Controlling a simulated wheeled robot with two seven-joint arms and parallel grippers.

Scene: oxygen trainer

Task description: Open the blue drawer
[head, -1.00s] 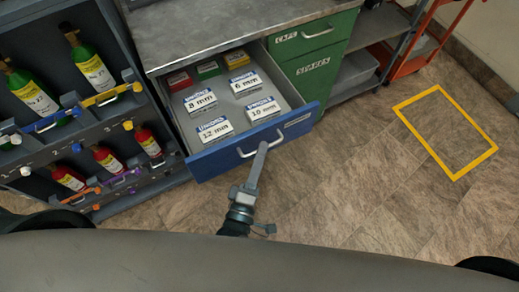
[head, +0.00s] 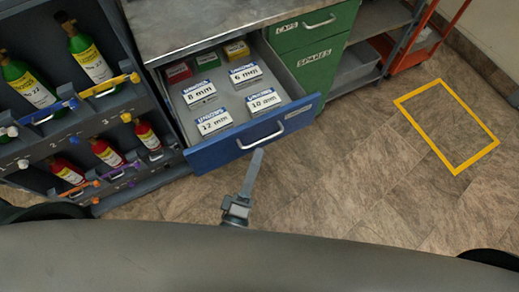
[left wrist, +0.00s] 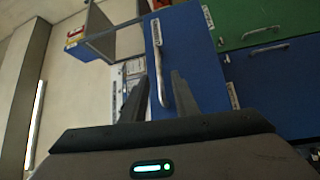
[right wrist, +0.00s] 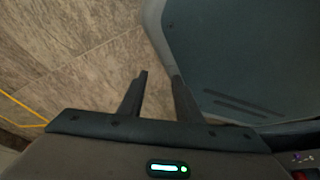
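The blue drawer (head: 222,156) stands pulled out from the workbench in the head view, with its inside showing. Its pale bar handle (head: 261,136) is on the front panel. In the left wrist view the blue front (left wrist: 190,60) and the handle (left wrist: 158,65) show just beyond the fingers. My left gripper (head: 256,158) is just in front of the handle, apart from it in the head view. Its fingers (left wrist: 155,85) are spread with nothing held between them. My right gripper (right wrist: 160,78) is open and empty over the floor, beside a dark rounded surface.
The drawer holds boxes marked 8 mm (head: 200,93), 6 mm (head: 245,75), 12 mm (head: 214,122) and 10 mm (head: 263,100). Green drawers (head: 315,65) are to its right. A rack of bottles (head: 75,115) is close on the left. Floor in front is clear.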

